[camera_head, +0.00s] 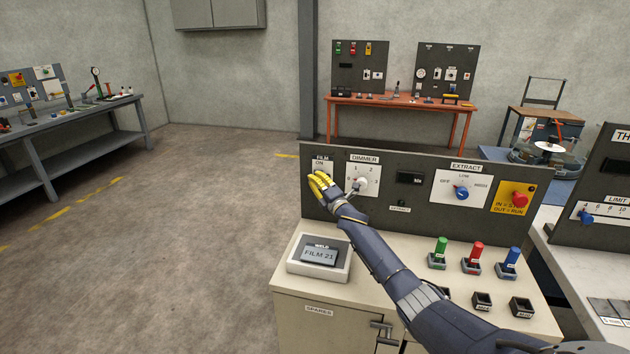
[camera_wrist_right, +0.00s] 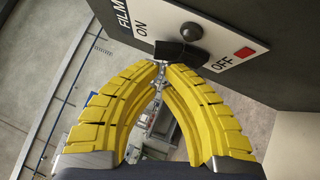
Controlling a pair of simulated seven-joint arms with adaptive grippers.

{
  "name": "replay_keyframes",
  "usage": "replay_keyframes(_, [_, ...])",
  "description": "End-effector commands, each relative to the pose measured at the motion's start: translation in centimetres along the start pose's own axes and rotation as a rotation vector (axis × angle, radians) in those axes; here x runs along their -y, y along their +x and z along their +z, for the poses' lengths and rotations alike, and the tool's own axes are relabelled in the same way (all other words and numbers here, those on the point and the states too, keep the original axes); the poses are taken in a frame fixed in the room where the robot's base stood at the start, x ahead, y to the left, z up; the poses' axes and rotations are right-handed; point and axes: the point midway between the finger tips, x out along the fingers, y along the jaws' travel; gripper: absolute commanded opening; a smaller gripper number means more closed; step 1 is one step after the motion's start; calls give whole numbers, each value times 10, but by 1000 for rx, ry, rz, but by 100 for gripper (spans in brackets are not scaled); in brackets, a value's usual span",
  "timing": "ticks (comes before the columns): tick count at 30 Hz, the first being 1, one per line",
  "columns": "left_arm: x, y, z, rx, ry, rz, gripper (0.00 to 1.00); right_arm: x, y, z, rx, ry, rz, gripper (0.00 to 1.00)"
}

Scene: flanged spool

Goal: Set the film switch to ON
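The film switch's white plate (camera_head: 321,162) is at the left end of the dark upright panel. My right gripper (camera_head: 318,184) is in front of it and hides its lower part. In the right wrist view the plate (camera_wrist_right: 180,14) reads FILM, ON and OFF, with a red square near OFF. A black lever (camera_wrist_right: 182,52) stands out below a round dark boss. My yellow fingertips (camera_wrist_right: 163,66) are drawn together right at the lever, toward its ON side. They seem to touch it; I cannot see it between them. The lever's exact setting is unclear. My left gripper is not in view.
On the same panel are a dimmer dial (camera_head: 362,182), a blue extract knob (camera_head: 462,193) and a red button (camera_head: 520,199). Open floor lies to the left.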

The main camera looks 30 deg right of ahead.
Motion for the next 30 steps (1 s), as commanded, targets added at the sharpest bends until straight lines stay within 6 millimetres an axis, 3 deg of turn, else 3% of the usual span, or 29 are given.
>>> replay_keyframes(22, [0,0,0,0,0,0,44,-9,10,12,4,-2,3,0])
replay_keyframes(26, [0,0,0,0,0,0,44,-11,9,5,-1,-2,4,0])
replay_keyframes(30, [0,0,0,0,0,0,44,-15,4,-16,-15,2,6,0])
